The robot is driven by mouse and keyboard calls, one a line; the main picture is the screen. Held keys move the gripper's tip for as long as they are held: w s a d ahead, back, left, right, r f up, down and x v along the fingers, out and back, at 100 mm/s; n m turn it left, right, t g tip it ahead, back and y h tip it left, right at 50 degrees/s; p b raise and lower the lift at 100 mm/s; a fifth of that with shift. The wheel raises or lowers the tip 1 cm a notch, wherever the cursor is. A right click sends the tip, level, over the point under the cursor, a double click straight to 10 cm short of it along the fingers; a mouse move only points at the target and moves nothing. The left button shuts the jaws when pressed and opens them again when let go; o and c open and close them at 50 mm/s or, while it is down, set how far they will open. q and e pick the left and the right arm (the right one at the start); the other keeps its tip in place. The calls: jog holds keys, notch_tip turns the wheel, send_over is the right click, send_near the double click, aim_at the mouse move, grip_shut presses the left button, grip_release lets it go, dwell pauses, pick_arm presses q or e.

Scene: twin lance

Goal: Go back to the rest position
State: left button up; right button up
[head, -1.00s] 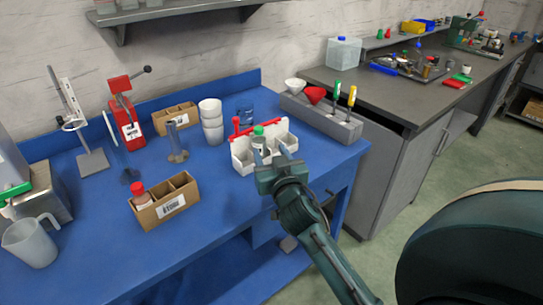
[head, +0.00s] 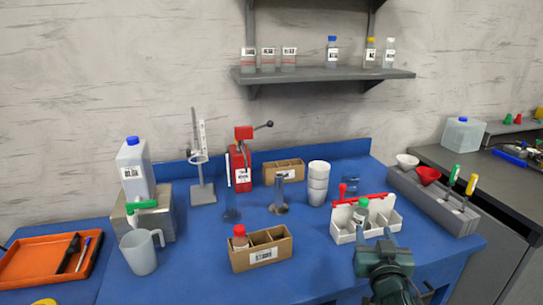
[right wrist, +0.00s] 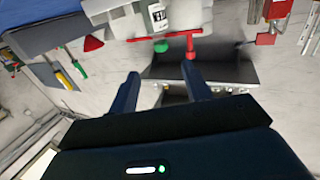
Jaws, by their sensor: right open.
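My right gripper (head: 376,238) is open and empty, at the front of a white caddy (head: 345,237) on the blue bench. A bottle with a green cap (head: 361,203) stands in the caddy, just beyond the fingertips. In the right wrist view the open fingers (right wrist: 160,76) point toward the green cap (right wrist: 161,46), with a gap between cap and fingers. The caddy's red handle (right wrist: 189,46) shows there beside the bottle. My left gripper is not in view.
A cardboard divided box (head: 262,262) holding a red-capped bottle is left of the right gripper. White stacked cups (head: 318,183), a measuring cylinder (head: 279,195) and a red press (head: 241,168) stand behind. A grey rack with funnels (head: 432,205) is right of the caddy.

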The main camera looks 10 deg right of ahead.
jog(key=s+a+f+n+g+y, duration=0.2)
jog(key=s+a+f+g, duration=0.25)
jog(key=s, duration=0.45)
jog(key=s+a+f+n+g+y, duration=0.25)
jog(key=s+f+g, duration=0.25)
jog(key=s, duration=0.5)
jog(key=s+a+f+n+g+y, duration=0.1)
jog(key=s+a+f+g, duration=0.35)
jog(key=s, duration=0.45)
pick_arm(q)
jog(key=p, duration=0.2)
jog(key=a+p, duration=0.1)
jog(key=p, duration=0.1)
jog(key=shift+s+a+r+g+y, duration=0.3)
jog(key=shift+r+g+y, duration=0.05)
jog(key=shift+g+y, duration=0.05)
pick_arm(e)
jog(key=w+a+f+t+y, duration=0.2)
jog(key=w+a+t+y, duration=0.1)
jog(key=w+a+t, duration=0.2)
jog(key=shift+w+a+f+n+t, duration=0.35)
jog(key=shift+w+a+t, duration=0.1)
jog(key=shift+t, duration=0.75)
